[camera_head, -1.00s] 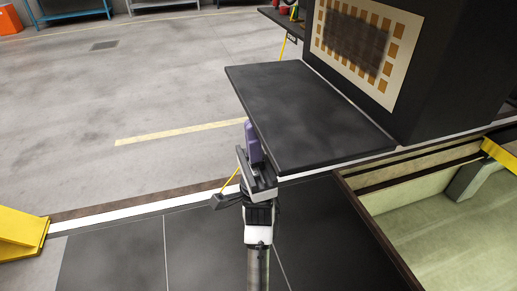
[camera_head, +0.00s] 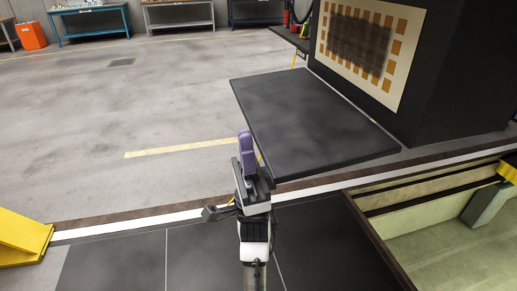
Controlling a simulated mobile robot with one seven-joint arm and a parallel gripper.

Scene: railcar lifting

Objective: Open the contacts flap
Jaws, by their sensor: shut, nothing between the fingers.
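The contacts flap (camera_head: 310,118) is a dark flat panel that sticks out about level from the lower edge of the black housing (camera_head: 450,95). Above it, a cream plate with copper-coloured contacts (camera_head: 368,48) and a dark smudged patch in its middle is exposed on the housing face. My gripper (camera_head: 246,150) has purple fingers and is at the flap's near left edge. The fingers look shut with nothing between them. I cannot tell whether they touch the flap's edge.
A pit with pale green walls (camera_head: 430,240) opens at the lower right. A yellow block (camera_head: 22,238) stands at the lower left. Blue and grey workbenches (camera_head: 90,22) and an orange bin (camera_head: 32,36) stand at the back. The floor left of the flap is clear.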

